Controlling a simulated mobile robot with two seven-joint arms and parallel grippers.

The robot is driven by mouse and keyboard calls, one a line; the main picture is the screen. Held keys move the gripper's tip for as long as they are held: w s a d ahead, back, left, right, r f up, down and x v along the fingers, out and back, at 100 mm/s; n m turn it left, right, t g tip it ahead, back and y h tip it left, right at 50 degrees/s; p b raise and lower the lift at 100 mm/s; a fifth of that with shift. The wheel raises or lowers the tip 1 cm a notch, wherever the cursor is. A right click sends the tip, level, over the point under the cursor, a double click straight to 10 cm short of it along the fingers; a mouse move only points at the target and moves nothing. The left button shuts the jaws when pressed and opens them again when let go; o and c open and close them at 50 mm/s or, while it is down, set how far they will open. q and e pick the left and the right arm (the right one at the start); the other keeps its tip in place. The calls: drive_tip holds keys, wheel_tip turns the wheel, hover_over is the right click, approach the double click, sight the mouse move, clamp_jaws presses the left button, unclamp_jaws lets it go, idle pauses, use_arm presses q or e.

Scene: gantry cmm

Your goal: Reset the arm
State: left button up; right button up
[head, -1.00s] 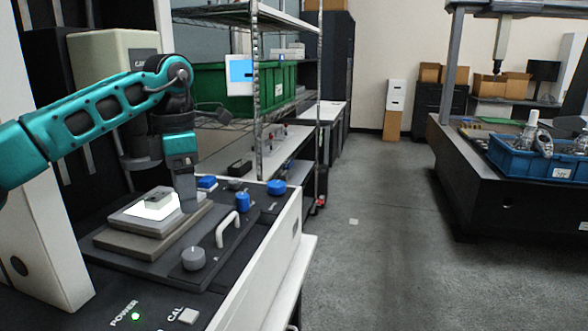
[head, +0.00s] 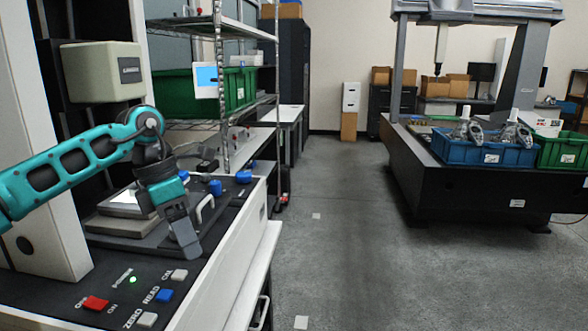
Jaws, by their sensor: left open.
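My left arm is teal and dark grey and comes in from the left in the head view. Its gripper (head: 183,232) points down over the front part of a dark instrument bench (head: 193,273), right of a grey stepped stage (head: 112,227) with a bright white top. The gripper is open, and I see nothing held in it. A light grey handle (head: 205,208) is just right of the gripper. My right gripper is not in view.
The bench panel has a red switch (head: 95,303), a blue READ button (head: 165,295) and blue knobs (head: 244,177). A wire shelf holds a green bin (head: 172,92). A gantry table (head: 455,180) with a blue bin (head: 470,150) stands right. The grey floor between is clear.

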use_arm(q)
drive_tip(key=s+d+f+n+t+h, duration=0.1)
drive_tip(key=s+d+f+n+h, duration=0.15)
drive_tip(key=d+h, duration=0.4)
drive_tip(key=s+d+f+n+h, duration=0.1)
drive_tip(key=s+d+n+h, duration=0.3)
drive_tip(key=d, duration=0.4)
drive_tip(key=s+d+f+n+t+h, duration=0.1)
drive_tip(key=s+d+f+n+h, duration=0.15)
drive_tip(key=d+h, duration=0.45)
drive_tip(key=a+f+n+t+y, duration=0.6)
drive_tip(key=n+t, duration=0.2)
drive_tip(key=n, duration=0.5)
drive_tip(key=a+f+n+t+y, duration=0.5)
drive_tip(key=f+n+t+y, duration=0.15)
drive_tip(key=n, duration=0.65)
drive_tip(key=s+a+f+n+g+y, duration=0.2)
drive_tip(key=s+a+f+n+y, duration=0.1)
drive_tip(key=s+a+f+n, duration=0.2)
drive_tip(key=s+a+f+n+g+y, duration=0.3)
drive_tip(key=s+a+f+n, duration=0.1)
drive_tip(key=s+f, duration=0.5)
drive_tip(key=shift+a+f+n, duration=0.35)
drive_tip(key=shift+f+n, duration=0.1)
drive_tip(key=shift+n, duration=0.05)
